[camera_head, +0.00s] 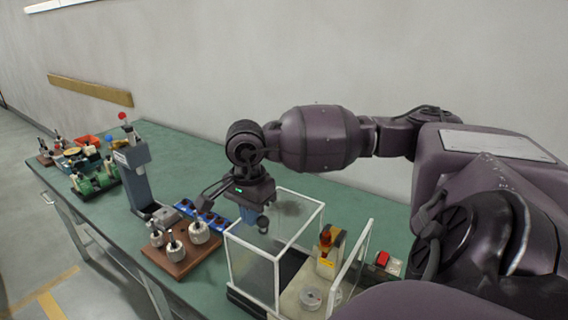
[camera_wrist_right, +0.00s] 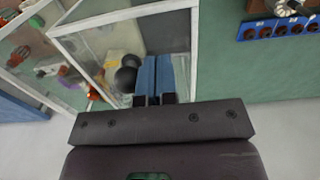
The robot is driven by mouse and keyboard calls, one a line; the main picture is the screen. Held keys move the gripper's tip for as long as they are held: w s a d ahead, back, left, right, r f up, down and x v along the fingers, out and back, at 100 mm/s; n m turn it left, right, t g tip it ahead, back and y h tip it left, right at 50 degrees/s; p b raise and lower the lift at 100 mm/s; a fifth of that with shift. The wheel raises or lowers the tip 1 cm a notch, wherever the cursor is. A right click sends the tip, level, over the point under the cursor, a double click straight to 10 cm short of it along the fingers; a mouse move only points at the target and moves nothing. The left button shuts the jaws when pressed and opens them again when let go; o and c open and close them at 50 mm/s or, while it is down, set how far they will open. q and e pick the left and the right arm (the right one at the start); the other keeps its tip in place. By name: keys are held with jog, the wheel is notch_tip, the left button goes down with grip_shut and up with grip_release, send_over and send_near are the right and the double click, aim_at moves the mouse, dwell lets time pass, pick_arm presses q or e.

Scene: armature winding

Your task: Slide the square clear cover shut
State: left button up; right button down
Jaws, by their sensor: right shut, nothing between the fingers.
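The square clear cover (camera_head: 228,262) has a white frame and clear panes. It stands over the left part of a machine on the green bench, and the machine's right part lies uncovered. My right gripper (camera_head: 248,219) is at the cover's upper left side, pointing down. In the right wrist view its blue fingers (camera_wrist_right: 161,76) are shut together with nothing between them, close to the white frame (camera_wrist_right: 125,13). I cannot tell whether they touch the cover. My left gripper is not in view.
The machine base carries a yellow-and-red part (camera_head: 327,252) and a round metal disc (camera_head: 310,298). A white-framed clear panel (camera_head: 350,262) stands at its right. A wooden board (camera_head: 180,262) with several metal parts and a grey post (camera_head: 137,178) stand left.

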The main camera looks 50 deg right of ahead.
jog(key=shift+s, duration=0.1)
jog(key=shift+s+d+p, duration=0.1)
jog(key=shift+s+p, duration=0.2)
jog(key=shift+s, duration=0.95)
jog(key=shift+s+d+p, duration=0.15)
jog(key=shift+s+p, duration=0.15)
jog(key=shift+s, duration=0.9)
jog(key=shift+s+d+p, duration=0.1)
jog(key=shift+s+p, duration=0.2)
jog(key=shift+s, duration=0.9)
jog(key=s+p, duration=0.1)
jog(key=s, duration=0.2)
jog(key=shift+s+d+r, duration=0.1)
jog(key=shift+s+r, duration=0.05)
jog(key=shift+s, duration=0.05)
notch_tip(320, 180, up, 7)
jog(key=p, duration=0.3)
send_over(282, 239)
jog(key=s, duration=0.2)
jog(key=shift+w+r, duration=0.1)
jog(key=shift+w, duration=0.05)
